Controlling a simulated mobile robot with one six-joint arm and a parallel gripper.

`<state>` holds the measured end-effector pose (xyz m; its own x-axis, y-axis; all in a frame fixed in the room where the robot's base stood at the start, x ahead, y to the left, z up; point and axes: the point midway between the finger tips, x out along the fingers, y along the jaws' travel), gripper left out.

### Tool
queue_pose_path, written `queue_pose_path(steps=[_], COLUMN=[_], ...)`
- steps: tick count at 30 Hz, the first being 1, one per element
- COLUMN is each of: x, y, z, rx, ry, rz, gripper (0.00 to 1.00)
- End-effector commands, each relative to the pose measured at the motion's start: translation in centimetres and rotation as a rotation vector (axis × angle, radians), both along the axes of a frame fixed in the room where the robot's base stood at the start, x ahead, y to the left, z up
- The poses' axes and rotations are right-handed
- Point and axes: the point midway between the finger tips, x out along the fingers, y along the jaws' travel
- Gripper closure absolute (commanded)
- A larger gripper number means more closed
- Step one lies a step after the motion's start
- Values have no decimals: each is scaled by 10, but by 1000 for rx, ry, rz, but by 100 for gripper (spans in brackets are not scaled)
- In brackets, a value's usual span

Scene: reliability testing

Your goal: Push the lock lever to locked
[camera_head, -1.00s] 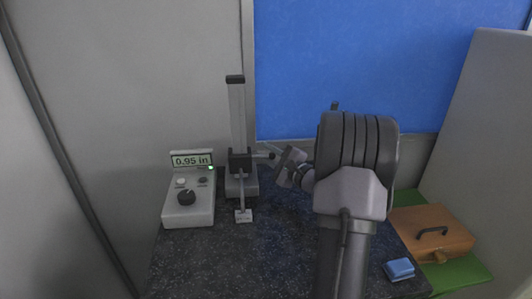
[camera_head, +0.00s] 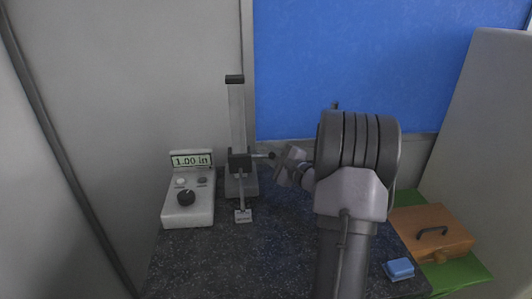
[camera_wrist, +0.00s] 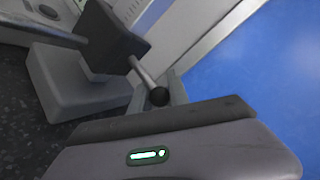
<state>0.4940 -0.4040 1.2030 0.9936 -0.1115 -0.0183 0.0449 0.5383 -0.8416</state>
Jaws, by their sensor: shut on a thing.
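The lock lever (camera_head: 262,155) is a short rod with a black ball knob, sticking out to the right from the dark carriage (camera_head: 240,163) of an upright height gauge. In the wrist view the lever (camera_wrist: 145,78) runs from the dark block (camera_wrist: 107,42) toward me, its knob close above my gripper's body. My gripper (camera_head: 283,166) is at the knob end, right of the gauge, and shut on the lever. The control box (camera_head: 188,204) at left has a display (camera_head: 191,160) reading 1.00 in.
The gauge column (camera_head: 236,115) stands near the back wall. A small labelled plate (camera_head: 243,216) hangs at the front of the gauge arm. The dark tabletop in front is clear.

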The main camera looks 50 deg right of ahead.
Motion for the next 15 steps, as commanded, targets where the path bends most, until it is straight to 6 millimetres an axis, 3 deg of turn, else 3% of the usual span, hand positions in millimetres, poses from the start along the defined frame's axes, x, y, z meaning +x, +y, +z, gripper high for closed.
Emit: queue_pose_path(steps=[15], x=[2], y=[2], z=[10], rx=[-164], ry=[133], rz=[2], gripper=[100])
